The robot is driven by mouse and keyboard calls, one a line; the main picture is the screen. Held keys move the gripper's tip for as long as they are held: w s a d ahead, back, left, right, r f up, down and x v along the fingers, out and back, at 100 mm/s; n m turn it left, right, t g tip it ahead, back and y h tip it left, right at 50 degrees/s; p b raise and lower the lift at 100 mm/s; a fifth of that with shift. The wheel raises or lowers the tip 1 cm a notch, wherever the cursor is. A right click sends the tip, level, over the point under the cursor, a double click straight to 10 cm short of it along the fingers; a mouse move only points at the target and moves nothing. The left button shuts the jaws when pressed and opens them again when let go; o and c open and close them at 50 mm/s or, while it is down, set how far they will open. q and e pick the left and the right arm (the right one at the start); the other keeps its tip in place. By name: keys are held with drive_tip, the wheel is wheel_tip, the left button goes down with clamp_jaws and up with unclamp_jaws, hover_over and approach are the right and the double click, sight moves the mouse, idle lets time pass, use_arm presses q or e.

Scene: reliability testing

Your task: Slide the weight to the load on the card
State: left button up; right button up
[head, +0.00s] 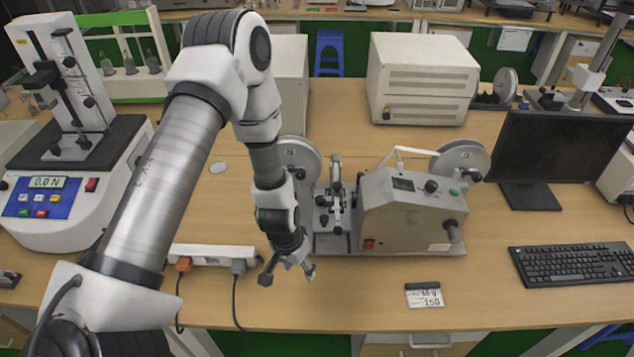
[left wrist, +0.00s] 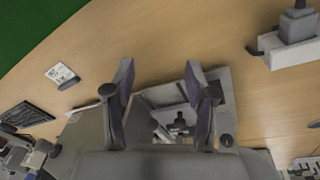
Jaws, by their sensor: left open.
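A small white card (head: 425,299) with a dark top strip lies flat near the table's front edge. Its lower line seems to read 150; the upper line is too small to be sure. It also shows in the left wrist view (left wrist: 62,75). A grey tester (head: 412,212) with a slim upright mechanism (head: 335,200) stands behind the card. I cannot tell which part is the weight. My left gripper (head: 288,273) is open and empty, pointing down in front of the tester's left end. Its two fingers show apart in the left wrist view (left wrist: 158,85), with the mechanism beyond them. My right gripper is out of view.
A white power strip (head: 212,255) with plugs and cables lies left of my left gripper. A keyboard (head: 570,263) and monitor (head: 562,147) stand at right. A force tester (head: 40,213) stands at left. The table around the card is clear.

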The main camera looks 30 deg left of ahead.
use_arm(q)
drive_tip(key=w+a+r+n+b, duration=0.2)
drive_tip(key=w+a+b, duration=0.1)
drive_tip(key=w, duration=1)
drive_tip(key=t+y+b, duration=0.2)
drive_tip(key=t+b, duration=0.1)
drive_tip(key=b, duration=0.1)
approach(337, 184)
drive_tip(key=f, duration=0.2)
drive_tip(key=shift+m, duration=0.3)
drive_tip(key=x, duration=0.2)
drive_tip(key=p+x, duration=0.1)
drive_tip(key=x, duration=0.1)
drive_tip(key=p+x, duration=0.1)
drive_tip(key=x, duration=0.2)
drive_tip(key=shift+w+a+r, duration=0.1)
drive_tip(key=shift+w+r, duration=0.1)
drive_tip(key=shift+w, duration=0.15)
drive_tip(key=shift+s+r, duration=0.1)
